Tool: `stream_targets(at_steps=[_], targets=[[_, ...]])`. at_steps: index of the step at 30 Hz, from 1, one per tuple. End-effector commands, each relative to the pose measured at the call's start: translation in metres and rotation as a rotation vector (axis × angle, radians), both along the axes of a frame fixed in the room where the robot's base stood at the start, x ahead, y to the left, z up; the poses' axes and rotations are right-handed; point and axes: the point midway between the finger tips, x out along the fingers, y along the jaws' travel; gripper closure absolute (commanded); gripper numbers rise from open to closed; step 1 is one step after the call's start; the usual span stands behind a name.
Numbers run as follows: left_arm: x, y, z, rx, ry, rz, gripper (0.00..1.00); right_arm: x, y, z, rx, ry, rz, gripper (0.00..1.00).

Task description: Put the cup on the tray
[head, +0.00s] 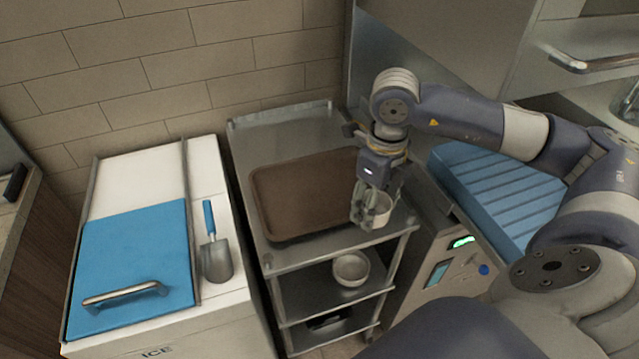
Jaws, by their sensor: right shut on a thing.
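A white cup (381,211) is held in my right gripper (369,212), which is shut on it. The cup is at the right end of the brown tray (285,206), near its front right corner. I cannot tell whether the cup is over the tray or just beside it, or whether it touches anything. The tray lies on the top shelf of a metal cart (280,133). The gripper hides part of the cup and the tray's right edge. My left gripper is not in view.
A white bowl (351,269) sits on the cart's middle shelf. Left of the cart stands an ice bin with a blue lid (135,255) and a scoop (214,258). A machine with a blue ribbed top (490,195) is at the right. Most of the tray is bare.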

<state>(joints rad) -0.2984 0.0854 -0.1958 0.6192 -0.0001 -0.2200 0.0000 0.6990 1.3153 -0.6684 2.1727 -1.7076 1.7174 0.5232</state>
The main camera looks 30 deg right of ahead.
Motion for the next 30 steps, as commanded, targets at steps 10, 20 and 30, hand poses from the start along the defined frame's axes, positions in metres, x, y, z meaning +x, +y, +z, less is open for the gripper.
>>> stream_targets(at_steps=[10,20,30], targets=[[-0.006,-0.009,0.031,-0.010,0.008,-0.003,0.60,0.082,0.016,-0.003,0.006,0.001,0.004,0.70],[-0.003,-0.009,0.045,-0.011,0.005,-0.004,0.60,0.137,0.023,-0.011,0.001,0.000,0.005,0.70],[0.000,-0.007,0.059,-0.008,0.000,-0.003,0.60,0.140,0.024,-0.038,0.000,0.007,0.006,0.70]])
